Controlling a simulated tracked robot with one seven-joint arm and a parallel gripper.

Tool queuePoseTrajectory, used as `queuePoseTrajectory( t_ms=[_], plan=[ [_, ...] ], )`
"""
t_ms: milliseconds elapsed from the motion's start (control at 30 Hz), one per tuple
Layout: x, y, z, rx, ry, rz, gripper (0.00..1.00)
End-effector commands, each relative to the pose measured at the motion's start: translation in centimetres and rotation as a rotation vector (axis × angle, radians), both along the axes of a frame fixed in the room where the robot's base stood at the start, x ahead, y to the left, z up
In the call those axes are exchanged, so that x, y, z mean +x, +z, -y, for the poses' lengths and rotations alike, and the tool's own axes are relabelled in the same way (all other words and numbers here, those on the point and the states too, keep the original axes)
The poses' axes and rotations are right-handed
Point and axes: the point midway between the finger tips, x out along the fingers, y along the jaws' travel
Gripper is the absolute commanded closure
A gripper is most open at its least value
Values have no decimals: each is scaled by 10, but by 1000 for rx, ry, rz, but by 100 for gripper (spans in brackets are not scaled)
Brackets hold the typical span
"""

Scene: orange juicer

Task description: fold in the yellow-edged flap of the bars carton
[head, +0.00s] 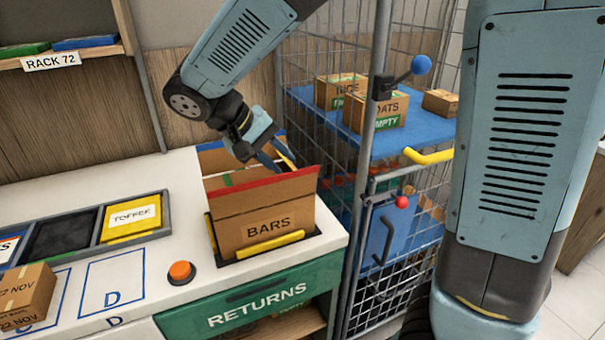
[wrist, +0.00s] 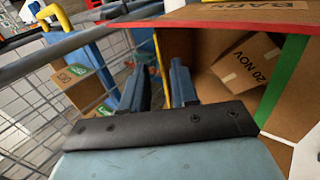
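The bars carton (head: 228,231) stands upright in a yellow-edged holder on the white counter, its top open. Its red-edged flap (head: 262,187) stands up at the front. The yellow-edged flap (head: 285,152) is on the right side, mostly hidden by my fingers; its yellow edge (wrist: 158,52) shows in the wrist view. My gripper (head: 276,160) is over the carton's right side, pointing down. In the wrist view my gripper (wrist: 160,75) has its fingers apart, one on each side of the yellow edge, with a gap visible. A green edge (wrist: 281,85) is across the opening.
A small box marked 20 NOV (wrist: 246,63) lies inside the carton. A wire cage (head: 340,75) with a blue shelf (head: 423,125) and several boxes stands close on the right. An orange button (head: 180,271) and trays (head: 135,216) are to the left.

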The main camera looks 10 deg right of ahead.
Motion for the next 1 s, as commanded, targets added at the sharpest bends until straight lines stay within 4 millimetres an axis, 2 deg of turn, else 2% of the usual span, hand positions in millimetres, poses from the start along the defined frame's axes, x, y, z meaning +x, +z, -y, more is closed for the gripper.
queuePoseTrajectory(
  t_ms=[200, 400, 833, 1000],
  plan=[
    [6, -29, 23, 0, -1, -2, 71],
    [10, -46, 36, 0, 0, 0, 71],
    [11, -53, 41, 1, -1, 0, 71],
    [12, -52, 41, 1, -1, 0, 87]
  ],
)
